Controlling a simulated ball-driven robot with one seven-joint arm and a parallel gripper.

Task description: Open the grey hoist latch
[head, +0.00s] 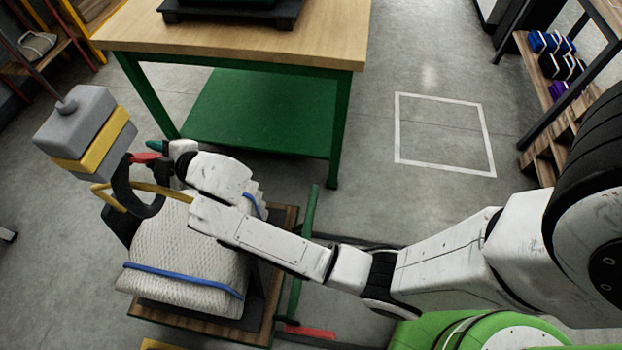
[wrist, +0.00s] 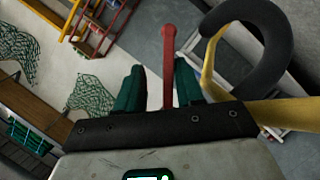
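The grey hoist block (head: 88,119) with a yellow band hangs from a cable at the left of the head view. Below it is a dark, curved hook (head: 121,185), which also shows in the wrist view (wrist: 240,12). A red lever (head: 143,158) sticks out beside the hook; in the wrist view the red lever (wrist: 169,50) has a rounded end. My gripper (wrist: 160,85) has teal fingers, apart and open, with the lever between them. The lever looks nearer the right finger; contact is unclear. The lever's lower part is hidden by my gripper.
A yellow strap (head: 170,192) runs through the hook to a white net bale (head: 190,245) with blue bands, on a wooden cart (head: 268,310). A workbench (head: 235,38) with green legs stands behind my arm. Open floor with a white marked square (head: 440,100) lies to the right.

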